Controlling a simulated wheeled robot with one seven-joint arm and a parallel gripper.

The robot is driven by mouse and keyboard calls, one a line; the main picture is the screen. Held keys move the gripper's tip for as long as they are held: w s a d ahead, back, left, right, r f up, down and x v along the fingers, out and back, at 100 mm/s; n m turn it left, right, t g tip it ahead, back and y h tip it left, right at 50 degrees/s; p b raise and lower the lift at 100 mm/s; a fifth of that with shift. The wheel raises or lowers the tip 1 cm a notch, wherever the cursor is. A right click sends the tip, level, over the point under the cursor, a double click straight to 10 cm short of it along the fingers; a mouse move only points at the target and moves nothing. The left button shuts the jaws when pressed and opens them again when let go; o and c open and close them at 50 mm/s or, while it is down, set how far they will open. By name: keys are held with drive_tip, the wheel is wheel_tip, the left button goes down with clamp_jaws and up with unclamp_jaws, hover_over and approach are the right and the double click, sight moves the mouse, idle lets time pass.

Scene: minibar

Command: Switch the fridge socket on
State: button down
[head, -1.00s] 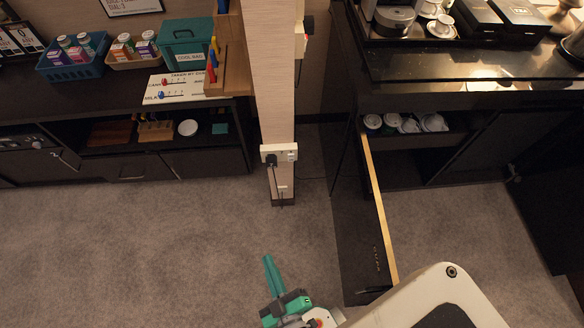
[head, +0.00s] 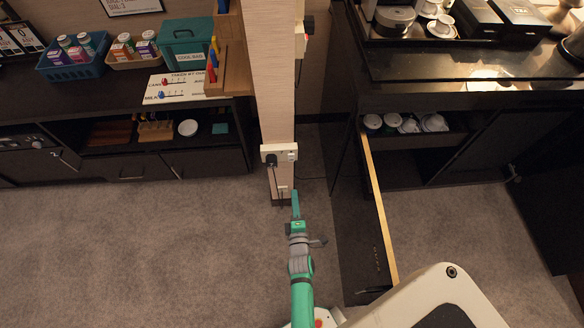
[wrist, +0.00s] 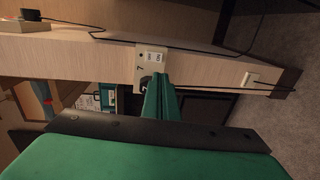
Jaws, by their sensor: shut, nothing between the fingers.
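A white wall socket (head: 279,153) is mounted low on the pale wooden pillar. A black plug (head: 271,160) sits in its left part and a small switch area shows on its right. In the wrist view the socket (wrist: 151,58) lies just beyond my fingertips, with its white switches facing me; the finger partly hides its lower part and the dark plug. I cannot read the switch position. My gripper (head: 295,193) is shut and empty, pointing at the pillar from the front, below the socket in the head view. Its green fingers (wrist: 160,96) show no clear contact with the socket.
The pillar (head: 277,90) stands between a dark sideboard (head: 210,165) on the left and a counter on the right. A small white plate (wrist: 252,78) and black cables are near the pillar's foot.

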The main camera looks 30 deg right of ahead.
idle(0.3)
drive_tip(key=x, duration=1.4)
drive_tip(key=shift+d, duration=0.1)
drive_tip(key=shift+w+f, duration=0.1)
drive_tip(key=shift+w, duration=0.1)
drive_tip(key=s+a+f, duration=0.1)
drive_tip(key=s+a, duration=0.5)
drive_tip(key=s, duration=0.6)
drive_tip(key=shift+s+f, duration=0.3)
drive_tip(key=shift+f, duration=0.1)
